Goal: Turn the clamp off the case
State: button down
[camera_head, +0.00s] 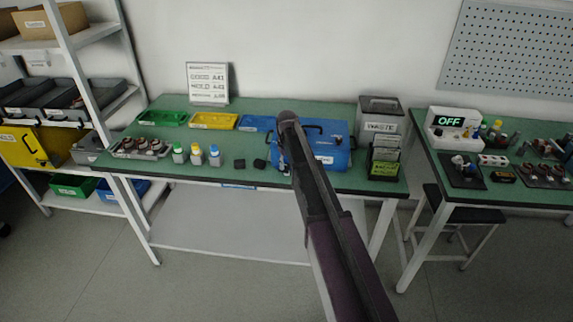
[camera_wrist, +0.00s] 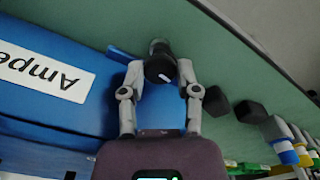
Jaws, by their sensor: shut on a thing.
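The blue case (camera_head: 338,158) stands on the green bench, with a dark handle on top. In the wrist view its blue side (camera_wrist: 50,105) carries a white label reading "Ampe…". A dark round-ended piece with a white mark, which looks like the clamp (camera_wrist: 153,72), sits beside the case's edge. My gripper (camera_wrist: 160,70) is shut on it, one grey finger on each side. Whether the clamp touches the case cannot be told. In the head view my arm covers the left part of the case and hides most of the gripper and clamp.
Two black blocks (camera_head: 239,163) lie left of the case, also seen in the wrist view (camera_wrist: 250,112). Several bottles (camera_head: 197,155) stand further left. Green and yellow trays (camera_head: 214,121) lie behind. A grey waste bin (camera_head: 381,104) stands right of the case.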

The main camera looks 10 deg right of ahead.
jog(key=shift+n, duration=1.2)
jog(key=shift+c, duration=1.7)
grip_release()
jog(key=shift+m, duration=0.3)
